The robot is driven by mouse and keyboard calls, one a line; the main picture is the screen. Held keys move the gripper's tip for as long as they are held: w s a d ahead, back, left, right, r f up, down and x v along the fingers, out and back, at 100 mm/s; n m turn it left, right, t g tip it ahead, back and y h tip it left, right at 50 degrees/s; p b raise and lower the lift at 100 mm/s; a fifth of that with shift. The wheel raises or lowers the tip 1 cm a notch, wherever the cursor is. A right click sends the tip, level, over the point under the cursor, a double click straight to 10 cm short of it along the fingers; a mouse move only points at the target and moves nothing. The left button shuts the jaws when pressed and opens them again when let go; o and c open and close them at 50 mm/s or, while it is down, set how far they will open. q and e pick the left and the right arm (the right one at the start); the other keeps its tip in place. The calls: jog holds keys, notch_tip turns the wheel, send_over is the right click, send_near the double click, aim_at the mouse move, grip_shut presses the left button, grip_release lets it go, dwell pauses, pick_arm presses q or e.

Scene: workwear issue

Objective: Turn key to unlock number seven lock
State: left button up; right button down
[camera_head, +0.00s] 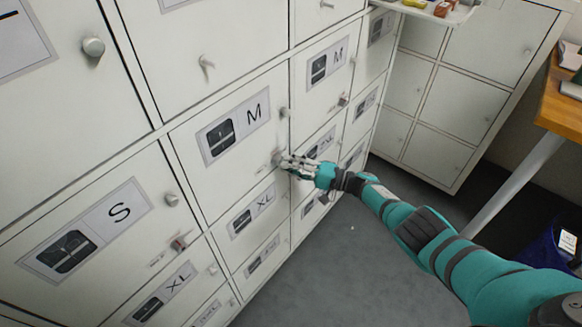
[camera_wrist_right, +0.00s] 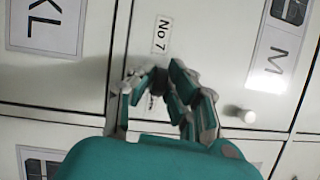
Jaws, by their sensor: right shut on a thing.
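The locker door with a large M label (camera_head: 233,126) is in the middle of the head view and is closed. In the wrist view a "No 7" label (camera_wrist_right: 162,35) sits on this door, just past my fingertips. My right gripper (camera_head: 284,161) is at the door's lower right corner, its fingers closed together at the lock; it also shows in the wrist view (camera_wrist_right: 158,84). The fingers hide the key and the number seven lock, so the key's angle cannot be seen. My left gripper is not in view.
The M door's round knob (camera_wrist_right: 247,116) is close beside my fingers. Other closed lockers with knobs and locks surround it, such as the S locker (camera_head: 90,232). A wooden table (camera_head: 562,105) stands at right. The grey floor (camera_head: 350,260) below is clear.

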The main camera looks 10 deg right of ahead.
jog(key=shift+w+a+r, duration=0.15)
jog(key=shift+a+r, duration=0.05)
jog(key=shift+r, duration=0.1)
jog(key=shift+f+m+t+b, duration=0.1)
jog(key=shift+m+t+b, duration=0.2)
jog(key=shift+b, duration=0.05)
jog(key=shift+m+y+b, duration=0.3)
jog(key=shift+m+y, duration=0.1)
jog(key=shift+m, duration=0.4)
jog(key=shift+n, duration=0.5)
jog(key=c, duration=1.2)
grip_release()
jog(key=shift+w+f, duration=0.1)
jog(key=shift+w, duration=0.05)
jog(key=shift+c, duration=0.2)
jog(key=o, duration=0.3)
jog(key=shift+f+h, duration=0.1)
jog(key=shift+h, duration=0.2)
